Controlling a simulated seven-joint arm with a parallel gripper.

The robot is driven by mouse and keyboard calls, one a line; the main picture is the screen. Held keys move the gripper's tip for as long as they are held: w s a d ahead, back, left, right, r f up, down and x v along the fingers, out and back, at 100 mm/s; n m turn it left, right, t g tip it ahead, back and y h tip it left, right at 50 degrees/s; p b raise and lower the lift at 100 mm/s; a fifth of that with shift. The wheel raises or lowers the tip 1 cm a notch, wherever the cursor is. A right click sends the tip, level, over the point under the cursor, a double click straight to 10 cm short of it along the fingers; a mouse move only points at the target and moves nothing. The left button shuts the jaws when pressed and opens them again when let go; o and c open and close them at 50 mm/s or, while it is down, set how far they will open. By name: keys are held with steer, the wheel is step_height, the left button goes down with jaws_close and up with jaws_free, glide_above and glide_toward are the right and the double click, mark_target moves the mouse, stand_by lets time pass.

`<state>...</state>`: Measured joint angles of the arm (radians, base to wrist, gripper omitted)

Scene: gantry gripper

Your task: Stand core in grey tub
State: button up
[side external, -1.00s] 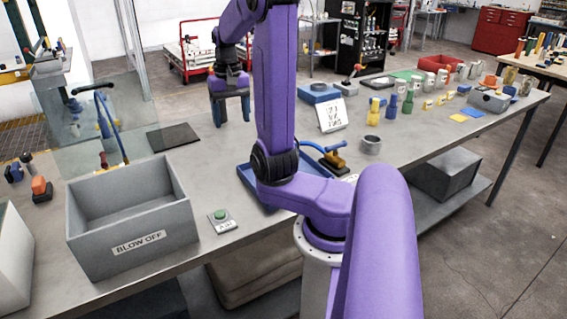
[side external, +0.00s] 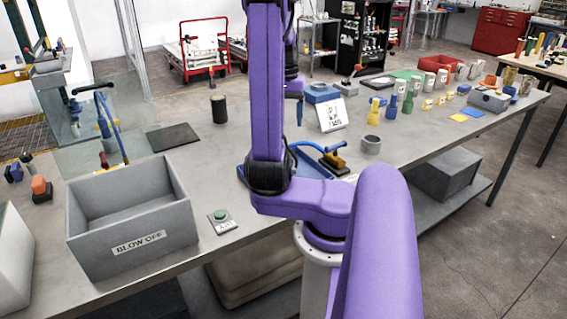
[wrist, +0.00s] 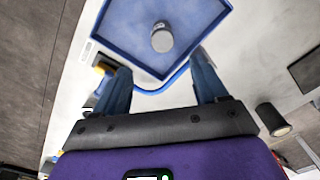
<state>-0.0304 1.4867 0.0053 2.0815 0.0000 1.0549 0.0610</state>
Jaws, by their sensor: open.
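The large grey tub (side external: 133,241), labelled BLOW OFF, stands open at the near left of the bench; the inside that shows is empty. A short light-grey cylinder (wrist: 161,40), possibly the core, sits in the blue tray in the wrist view; my arm hides it in the side view. A dark cylinder (side external: 219,110) stands upright on the bench near the black mat; it also shows at right in the wrist view (wrist: 272,119). I cannot tell for certain which is the core. My gripper (wrist: 162,66) is open and empty, its fingers pointing towards the blue tray.
The blue tray (wrist: 119,58) lies mid-bench, partly behind my arm. A green button pad (side external: 222,219) is right of the tub. A black mat (side external: 174,137) and a clear screen with a blue hose (side external: 111,125) stand behind. Several bottles and cups line the right side.

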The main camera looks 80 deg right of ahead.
steer(key=f, duration=1.5)
steer(key=shift+w+a, duration=0.1)
steer(key=shift+w, duration=0.1)
jaws_close()
steer(key=shift+r, duration=0.1)
steer(key=shift+r, duration=0.35)
steer(key=r, duration=0.3)
steer(key=shift+s+a+r, duration=0.1)
steer(key=shift+s+a, duration=0.05)
steer(key=shift+a, duration=0.05)
steer(key=s+a+r, duration=0.7)
steer(key=a+r, duration=0.2)
steer(key=a, duration=0.2)
steer(key=shift+a, duration=0.2)
